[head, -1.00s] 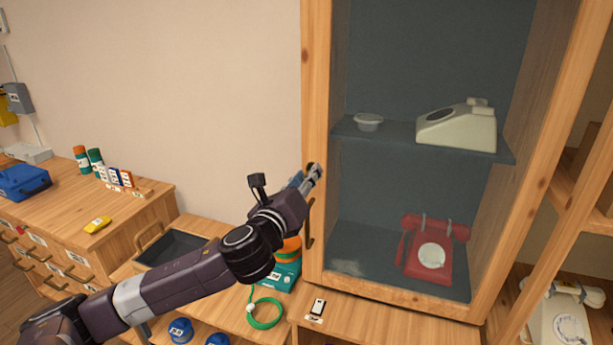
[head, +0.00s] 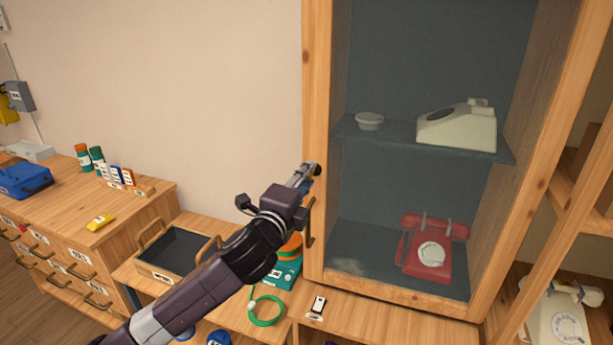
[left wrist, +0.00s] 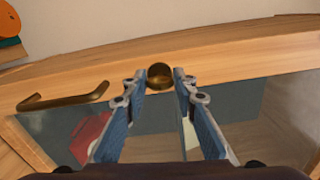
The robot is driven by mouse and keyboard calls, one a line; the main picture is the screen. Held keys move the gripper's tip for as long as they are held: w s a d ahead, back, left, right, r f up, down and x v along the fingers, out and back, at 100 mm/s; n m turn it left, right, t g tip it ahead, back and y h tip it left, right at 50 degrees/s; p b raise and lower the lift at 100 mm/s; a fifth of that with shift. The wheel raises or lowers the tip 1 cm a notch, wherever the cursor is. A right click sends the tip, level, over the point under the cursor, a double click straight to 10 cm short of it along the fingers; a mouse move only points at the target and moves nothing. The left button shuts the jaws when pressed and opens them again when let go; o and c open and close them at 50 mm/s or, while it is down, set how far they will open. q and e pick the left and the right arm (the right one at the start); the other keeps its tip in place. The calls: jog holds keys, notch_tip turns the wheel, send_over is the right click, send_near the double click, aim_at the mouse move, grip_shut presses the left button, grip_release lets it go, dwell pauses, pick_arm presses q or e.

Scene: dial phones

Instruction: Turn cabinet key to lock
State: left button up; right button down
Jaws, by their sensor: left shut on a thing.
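The cabinet (head: 314,130) is tall, wooden, with a closed glazed door. My left gripper (head: 312,172) is at the door's left frame, just above the door handle (head: 309,222). In the left wrist view, a round brass key head (left wrist: 160,74) shows between the fingertips of my left gripper (left wrist: 163,80), against the wooden frame. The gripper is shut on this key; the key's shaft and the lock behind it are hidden. The door handle also shows in the left wrist view (left wrist: 64,98). My right gripper is not in view.
Inside the cabinet are a cream phone (head: 457,128), a small white dish (head: 369,121) and a red dial phone (head: 433,250). Below left, a low bench holds a dark-lined tray (head: 182,250), a teal box (head: 285,273) and a green cord (head: 266,311).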

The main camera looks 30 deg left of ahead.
pick_arm(q)
jog(key=shift+n, duration=0.6)
jog(key=o, duration=1.1)
jog(key=v, duration=0.7)
jog(key=shift+s, duration=0.25)
